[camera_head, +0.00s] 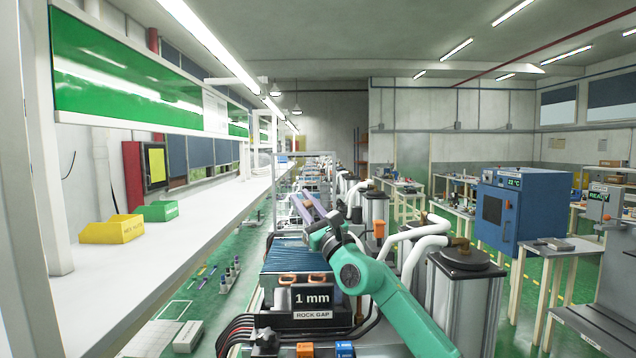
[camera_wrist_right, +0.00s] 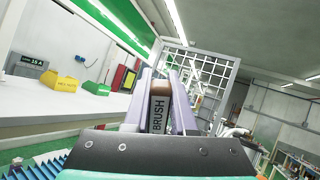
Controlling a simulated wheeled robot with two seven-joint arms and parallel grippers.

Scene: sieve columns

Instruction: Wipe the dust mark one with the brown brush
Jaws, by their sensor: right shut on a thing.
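My right gripper (camera_head: 307,206) is raised over the blue ribbed bed of the machine in the head view, with its lilac fingers pointing away from me. In the right wrist view the gripper (camera_wrist_right: 160,78) is shut on the brush (camera_wrist_right: 158,112), a dark block labelled BRUSH with a brown upper part. The brush's far end is hidden. I cannot make out dust mark one in either view. My left gripper is not in view.
A sign reading 1 mm ROCK GAP (camera_head: 312,299) stands at the machine's near end. Grey columns (camera_head: 468,290) with white hoses stand at right. A white shelf (camera_head: 150,245) with yellow (camera_head: 112,230) and green (camera_head: 158,211) bins runs along the left. A wire frame (camera_wrist_right: 205,75) rises ahead.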

